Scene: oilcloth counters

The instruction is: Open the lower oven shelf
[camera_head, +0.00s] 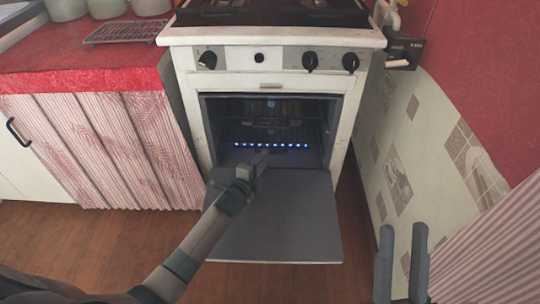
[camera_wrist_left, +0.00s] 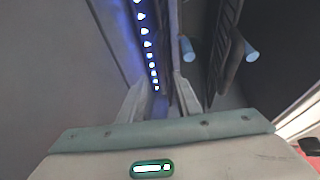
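The white oven (camera_head: 350,110) has its grey door (camera_head: 285,225) folded down flat toward me. Inside the dark cavity, rack wires (camera_head: 290,128) show faintly, above a row of blue-white lights (camera_head: 290,146). I cannot clearly make out the lower shelf or how far it is out. My left gripper (camera_head: 262,158) is at the oven mouth, above the inner end of the door. In the left wrist view its fingers (camera_wrist_left: 158,100) stand apart with nothing visible between them, near the row of lights (camera_wrist_left: 147,45). My right gripper (camera_head: 403,232) is open and empty at the lower right, away from the oven.
A stove top (camera_head: 275,14) with black knobs sits above the oven. A red counter (camera_head: 90,60) with a pink curtain below stands at the left, holding a wire rack (camera_head: 120,32). A patterned wall (camera_head: 420,150) is close at the right. The wooden floor (camera_head: 110,245) is clear.

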